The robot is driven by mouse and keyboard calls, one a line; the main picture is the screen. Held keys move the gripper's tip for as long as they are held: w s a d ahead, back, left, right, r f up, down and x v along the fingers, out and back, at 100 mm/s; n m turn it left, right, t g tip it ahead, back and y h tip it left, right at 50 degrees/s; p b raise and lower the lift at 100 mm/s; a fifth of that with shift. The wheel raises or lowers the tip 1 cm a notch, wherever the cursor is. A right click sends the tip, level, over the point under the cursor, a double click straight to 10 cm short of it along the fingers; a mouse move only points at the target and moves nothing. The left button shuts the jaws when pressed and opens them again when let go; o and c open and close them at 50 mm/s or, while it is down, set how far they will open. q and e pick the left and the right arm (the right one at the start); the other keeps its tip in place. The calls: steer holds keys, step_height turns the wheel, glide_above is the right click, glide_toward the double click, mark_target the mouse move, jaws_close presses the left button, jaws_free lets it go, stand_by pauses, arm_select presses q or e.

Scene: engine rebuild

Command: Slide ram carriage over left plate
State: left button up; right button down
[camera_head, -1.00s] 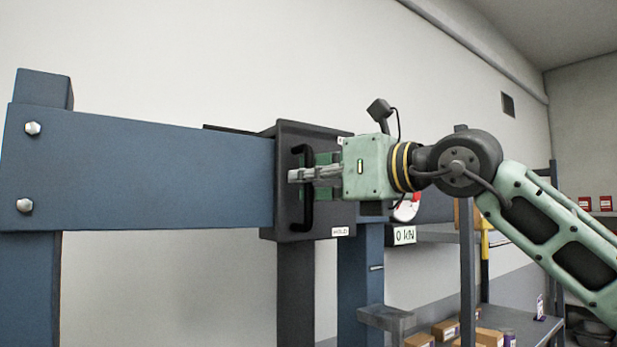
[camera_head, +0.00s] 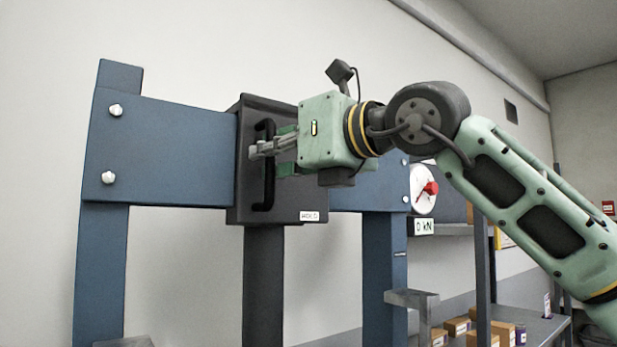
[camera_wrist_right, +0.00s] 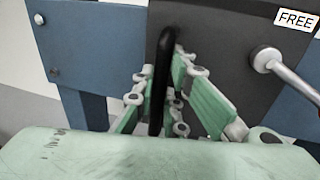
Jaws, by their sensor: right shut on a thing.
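The ram carriage (camera_head: 290,185) is a dark grey box on a blue cross beam (camera_head: 165,150), near its middle, with beam showing on both sides. A dark ram column (camera_head: 263,285) hangs below it. My right gripper (camera_head: 270,148) is shut on the carriage's upright black handle (camera_head: 266,190). The right wrist view shows the handle (camera_wrist_right: 161,80) between the green-and-grey fingers (camera_wrist_right: 165,100). A grey flat piece (camera_head: 125,342) shows at the bottom edge on the left; I cannot tell if it is the left plate. My left gripper is out of view.
Blue posts stand left (camera_head: 100,270) and right (camera_head: 383,265). A gauge (camera_head: 422,196) with a "0 kN" sign (camera_head: 424,227) sits by the right post. A grey bracket (camera_head: 411,300) juts out below. Shelves with boxes (camera_head: 458,326) stand at the right.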

steer(key=s+a, duration=0.1)
steer(key=s+a+b, duration=0.1)
steer(key=a, duration=0.2)
steer(key=shift+s+f+b, duration=0.25)
steer(key=shift+s+b, duration=0.1)
steer(key=shift+s, duration=0.05)
steer(key=shift+s+a+b, duration=0.7)
steer(key=shift+s+a, duration=0.1)
steer(key=shift+a, duration=0.25)
steer(key=shift+s+a+r, duration=0.1)
steer(key=shift+s+a, duration=0.1)
steer(key=shift+a, duration=0.05)
steer(key=shift+s+a, duration=0.2)
steer(key=shift+a, duration=0.1)
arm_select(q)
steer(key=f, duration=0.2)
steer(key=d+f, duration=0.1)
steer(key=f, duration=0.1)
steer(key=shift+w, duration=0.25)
arm_select(e)
steer(key=c, duration=1.8)
jaws_free()
steer(key=shift+s+a+r, duration=0.1)
steer(key=shift+s+r, duration=0.05)
steer(key=shift+o, duration=0.2)
